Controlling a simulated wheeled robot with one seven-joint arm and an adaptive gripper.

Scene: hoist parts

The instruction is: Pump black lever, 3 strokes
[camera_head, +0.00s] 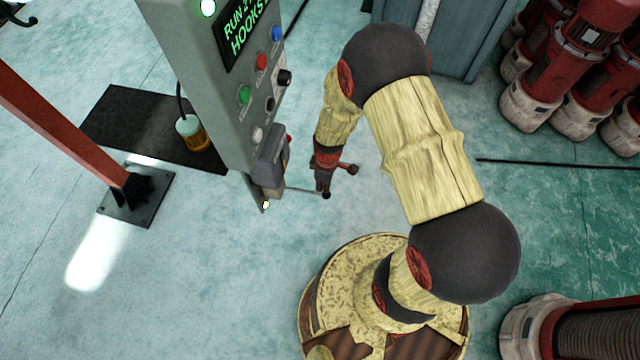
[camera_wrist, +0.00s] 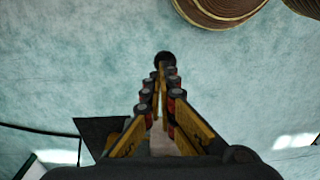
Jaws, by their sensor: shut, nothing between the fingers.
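The black lever (camera_head: 305,190) is a thin rod that sticks out to the right from the low box on the grey control panel. It ends in a small black knob (camera_head: 326,195). My gripper (camera_head: 323,186) points down at the knob end and its fingers are shut and empty. In the wrist view the black knob (camera_wrist: 165,58) shows just beyond the fingertips (camera_wrist: 166,72). I cannot tell whether the fingertips touch the knob. The rod is mostly hidden by the fingers in that view.
The grey control panel (camera_head: 205,75) stands left of my arm, with a lit green screen (camera_head: 243,25) and several coloured buttons. A red post (camera_head: 65,125) stands farther left. Red and white cylinders (camera_head: 565,65) fill the upper right.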

